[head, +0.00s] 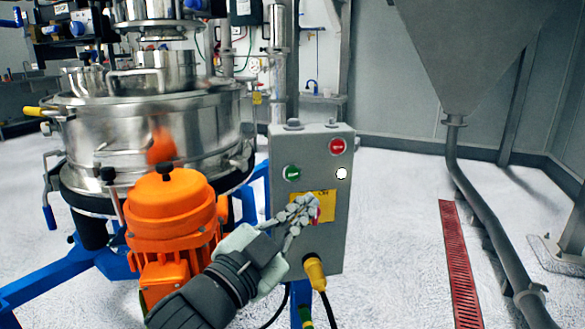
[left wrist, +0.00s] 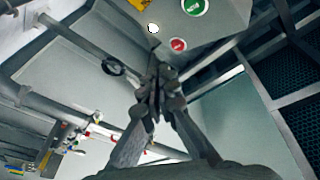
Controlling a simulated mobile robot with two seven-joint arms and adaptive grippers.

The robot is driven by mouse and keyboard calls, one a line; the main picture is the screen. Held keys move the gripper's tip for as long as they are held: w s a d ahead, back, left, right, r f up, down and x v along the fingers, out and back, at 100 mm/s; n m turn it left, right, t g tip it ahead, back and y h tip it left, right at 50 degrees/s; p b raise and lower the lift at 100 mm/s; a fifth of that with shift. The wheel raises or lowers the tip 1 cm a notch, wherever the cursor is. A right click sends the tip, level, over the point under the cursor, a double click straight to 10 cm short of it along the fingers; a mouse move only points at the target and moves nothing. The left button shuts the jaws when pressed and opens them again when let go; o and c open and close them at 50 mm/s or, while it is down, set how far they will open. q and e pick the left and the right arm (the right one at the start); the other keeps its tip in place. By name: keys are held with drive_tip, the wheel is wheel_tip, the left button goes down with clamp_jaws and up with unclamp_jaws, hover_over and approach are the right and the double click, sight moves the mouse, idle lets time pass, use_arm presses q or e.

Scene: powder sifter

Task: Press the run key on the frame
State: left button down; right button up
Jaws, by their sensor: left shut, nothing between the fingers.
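A grey control box (head: 325,240) stands on the frame. Its face bears a green button (head: 291,173), a red button (head: 337,146) and a lit white lamp (head: 341,173); their lettering is too small to read. My left gripper (head: 308,206) is shut and empty, in front of the box's lower face, below the green button and over the yellow label (head: 323,205). In the left wrist view the closed fingertips (left wrist: 158,72) appear apart from the green button (left wrist: 193,6) and the red button (left wrist: 178,44). Whether the fingers touch the box cannot be told. My right gripper is not in view.
The steel sifter (head: 150,135) and an orange motor (head: 170,210) stand left of the box. A yellow plug with cable (head: 315,272) hangs from the box's underside. A grey hopper (head: 470,50) with a pipe is at the right. Open floor lies between box and red grating (head: 460,265).

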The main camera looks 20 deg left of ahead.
sight(293, 173)
use_arm(q)
drive_tip(key=shift+s, duration=0.1)
idle(0.3)
drive_tip(key=w+a, duration=0.1)
drive_tip(key=w, duration=0.1)
drive_tip(key=w+a, duration=0.2)
drive_tip(key=w, duration=0.1)
drive_tip(key=w+a, duration=0.1)
drive_tip(key=w, duration=0.1)
drive_tip(key=shift+w+a, duration=0.2)
drive_tip(key=shift+w, duration=0.15)
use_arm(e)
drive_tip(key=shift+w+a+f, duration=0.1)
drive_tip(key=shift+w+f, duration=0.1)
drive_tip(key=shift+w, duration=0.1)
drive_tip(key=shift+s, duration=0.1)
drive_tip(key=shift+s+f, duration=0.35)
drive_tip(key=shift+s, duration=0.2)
